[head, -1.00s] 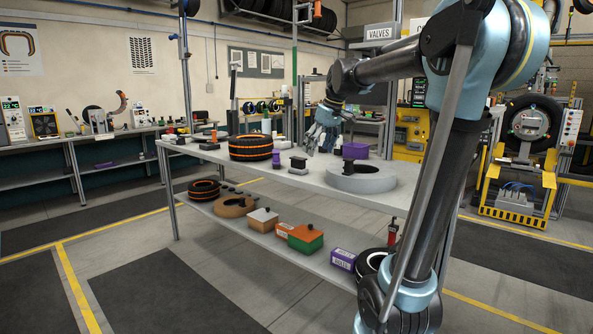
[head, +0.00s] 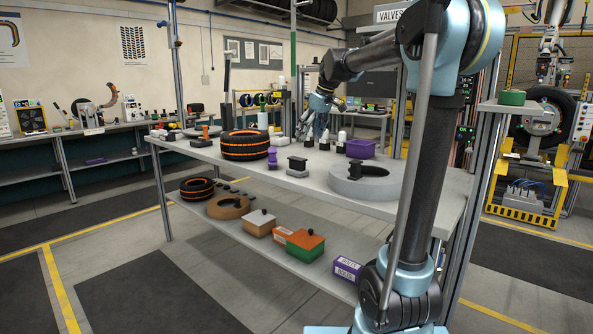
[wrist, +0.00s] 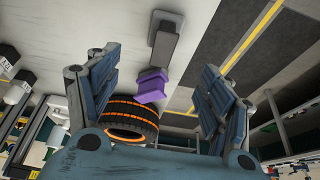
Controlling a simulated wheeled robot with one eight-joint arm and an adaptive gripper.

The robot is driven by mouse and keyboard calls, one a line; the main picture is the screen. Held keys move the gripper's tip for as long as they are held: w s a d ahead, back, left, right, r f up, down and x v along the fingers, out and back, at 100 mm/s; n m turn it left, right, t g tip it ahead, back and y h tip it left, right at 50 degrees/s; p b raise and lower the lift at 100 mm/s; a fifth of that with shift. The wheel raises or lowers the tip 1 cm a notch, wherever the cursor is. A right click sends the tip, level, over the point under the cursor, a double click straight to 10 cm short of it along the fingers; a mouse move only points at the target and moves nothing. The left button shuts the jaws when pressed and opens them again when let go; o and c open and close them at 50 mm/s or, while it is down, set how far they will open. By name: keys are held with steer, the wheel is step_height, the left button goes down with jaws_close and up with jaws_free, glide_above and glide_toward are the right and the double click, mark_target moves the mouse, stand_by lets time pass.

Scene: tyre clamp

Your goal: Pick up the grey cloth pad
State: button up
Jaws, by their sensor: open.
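My gripper (head: 308,130) is open above the far part of the workbench's upper shelf. In the wrist view its two blue-grey fingers (wrist: 160,80) stand wide apart with nothing held between them. A small pale, low item (head: 278,141) lies on the shelf behind the purple piece, to the left of my gripper; it is too small to tell whether it is the grey cloth pad. I cannot pick out the pad with certainty in either view.
Boxes (head: 305,243) and another tyre (head: 197,187) fill the lower shelf.

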glide_above(297, 165)
steer(key=d, duration=0.1)
steer(key=f, duration=0.8)
steer(key=shift+w+d+f, duration=0.1)
steer(key=shift+w+d, duration=0.1)
steer(key=shift+w, duration=0.15)
steer(key=shift+d+x, duration=0.15)
steer(key=shift+x, duration=1.45)
steer(key=shift+d+x, duration=0.15)
steer(key=shift+x, duration=1.5)
steer(key=shift+s, duration=0.1)
steer(key=c, duration=1.2)
